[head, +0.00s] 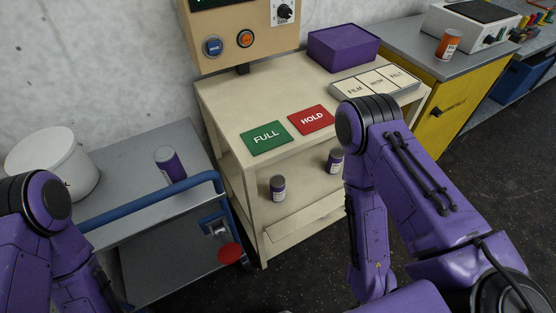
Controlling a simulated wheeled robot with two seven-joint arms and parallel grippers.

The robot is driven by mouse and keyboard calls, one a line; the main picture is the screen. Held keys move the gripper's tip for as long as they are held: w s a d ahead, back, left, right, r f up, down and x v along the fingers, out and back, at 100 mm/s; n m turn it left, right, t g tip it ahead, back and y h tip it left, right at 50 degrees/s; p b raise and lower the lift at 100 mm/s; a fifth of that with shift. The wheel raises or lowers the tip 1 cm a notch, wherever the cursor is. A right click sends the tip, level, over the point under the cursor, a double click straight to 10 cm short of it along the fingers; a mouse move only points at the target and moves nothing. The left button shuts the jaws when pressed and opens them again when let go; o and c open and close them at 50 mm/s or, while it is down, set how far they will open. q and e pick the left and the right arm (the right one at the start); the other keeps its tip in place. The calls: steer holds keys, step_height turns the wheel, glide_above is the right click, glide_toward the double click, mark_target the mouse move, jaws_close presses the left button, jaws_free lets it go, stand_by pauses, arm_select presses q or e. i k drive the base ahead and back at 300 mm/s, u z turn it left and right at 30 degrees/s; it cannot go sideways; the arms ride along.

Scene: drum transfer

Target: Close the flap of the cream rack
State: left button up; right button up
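The cream rack (228,118) stands in the middle, with an open front and a shelf inside. A cream panel that looks like its flap (305,229) shows low at the front, below the shelf; its exact angle is hard to tell. Two small purple drums with pale labels stand upright on the shelf, one at the left (278,188) and one further right (335,161). My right arm covers the rack's right front part. My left arm is at the lower left corner, apart from the rack. Neither gripper shows in the head view.
On the rack's top lie a green FULL plate (265,138), a red HOLD plate (312,119), a labelled tray (400,94) and a purple box (343,48). Left is a grey cart (120,163) with a blue rail, white bucket (52,163) and purple drum (168,163). A yellow cabinet (455,108) stands right.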

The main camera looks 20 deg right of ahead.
mark_target(287, 225)
steer(key=z, duration=0.45)
steer(key=k, duration=0.85)
steer(key=z, duration=1.95)
steer(key=i, duration=0.8)
steer(key=u, duration=2.55)
steer(key=i, duration=0.5)
steer(key=u, duration=0.05)
